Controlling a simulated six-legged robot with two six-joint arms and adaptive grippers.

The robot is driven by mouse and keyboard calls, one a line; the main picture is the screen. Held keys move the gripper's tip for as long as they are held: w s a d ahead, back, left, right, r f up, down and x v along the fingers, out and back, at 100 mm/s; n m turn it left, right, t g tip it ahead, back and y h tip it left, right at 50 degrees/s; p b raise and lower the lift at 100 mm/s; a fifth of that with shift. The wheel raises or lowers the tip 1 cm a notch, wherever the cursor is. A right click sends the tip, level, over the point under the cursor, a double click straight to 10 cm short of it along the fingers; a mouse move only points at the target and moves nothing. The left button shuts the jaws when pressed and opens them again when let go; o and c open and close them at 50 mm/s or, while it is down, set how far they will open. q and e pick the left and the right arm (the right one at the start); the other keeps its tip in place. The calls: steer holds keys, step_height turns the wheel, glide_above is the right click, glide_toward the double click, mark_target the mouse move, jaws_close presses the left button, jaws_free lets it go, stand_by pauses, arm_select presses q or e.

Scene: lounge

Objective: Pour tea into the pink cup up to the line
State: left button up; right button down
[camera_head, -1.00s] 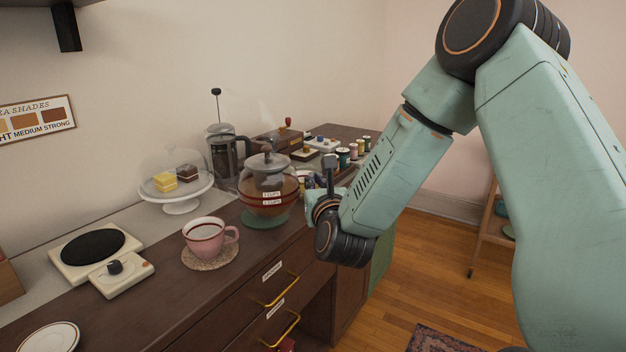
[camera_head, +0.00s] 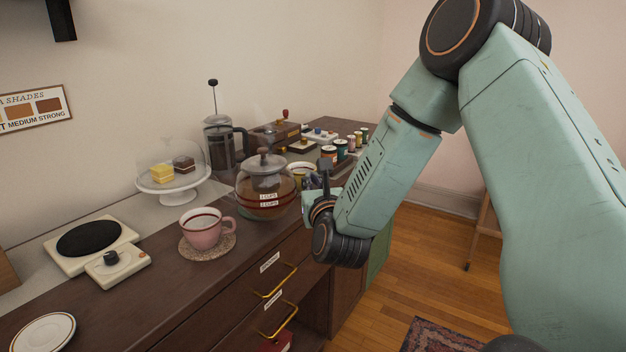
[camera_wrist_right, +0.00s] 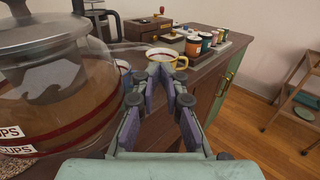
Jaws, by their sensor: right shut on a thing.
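The pink cup (camera_head: 204,237) stands upright on a round woven coaster (camera_head: 189,251) on the dark sideboard. A dark red line runs around its pale inside; I cannot tell a liquid level. The glass teapot (camera_head: 258,182) holds reddish-brown tea and has red bands with cup labels. It is upright to the right of the cup; it also fills the left of the wrist view (camera_wrist_right: 75,95). My left gripper is out of view.
Behind stand a French press (camera_head: 218,145) and a domed cake stand (camera_head: 172,187). A hot plate (camera_head: 88,240) and a small plate (camera_head: 43,334) are at left. Jars (camera_head: 341,149) stand to the back right.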

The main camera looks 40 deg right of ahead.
steer(key=shift+d+f, duration=0.1)
steer(key=shift+f, duration=0.2)
steer(key=shift+f, duration=0.25)
steer(key=shift+r, duration=0.3)
steer(key=shift+d+r+n+p, duration=0.1)
steer(key=shift+r+n+p, duration=1.2)
steer(key=shift+r+p, duration=1.5)
steer(key=shift+r+n+p, duration=0.7)
steer(key=shift+p, duration=1.7)
stand_by(1.0)
